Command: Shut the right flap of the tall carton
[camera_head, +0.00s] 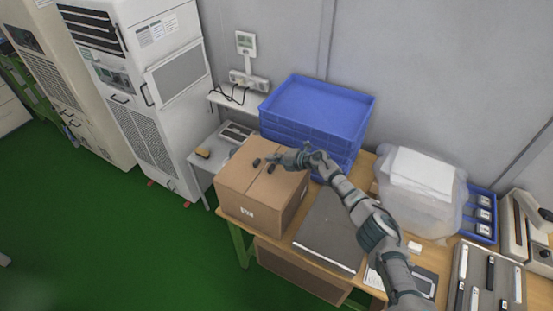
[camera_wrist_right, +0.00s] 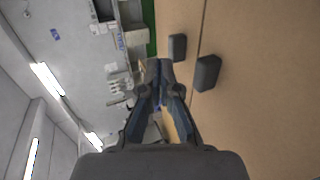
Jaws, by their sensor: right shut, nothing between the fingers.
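The tall carton (camera_head: 252,198) is a brown cardboard box standing on the table. Its top looks flat, with a seam between the left flap (camera_head: 247,153) and the right flap (camera_head: 283,185). Two small dark blocks, one of them a dark block (camera_head: 256,162), sit on the top near the seam. In the right wrist view, the cardboard (camera_wrist_right: 260,110) fills the right side, with the dark blocks (camera_wrist_right: 207,72) on either side of the seam. My right gripper (camera_head: 273,160) is shut and empty, just over the carton top; I cannot tell whether it touches. My left gripper is out of view.
Stacked blue crates (camera_head: 318,105) stand right behind the carton. A dark flat panel (camera_head: 328,230) lies on the table (camera_head: 362,172) to its right, under my right arm. A clear bin (camera_head: 420,190) stands farther right. White cabinets (camera_head: 150,90) stand left on the green floor.

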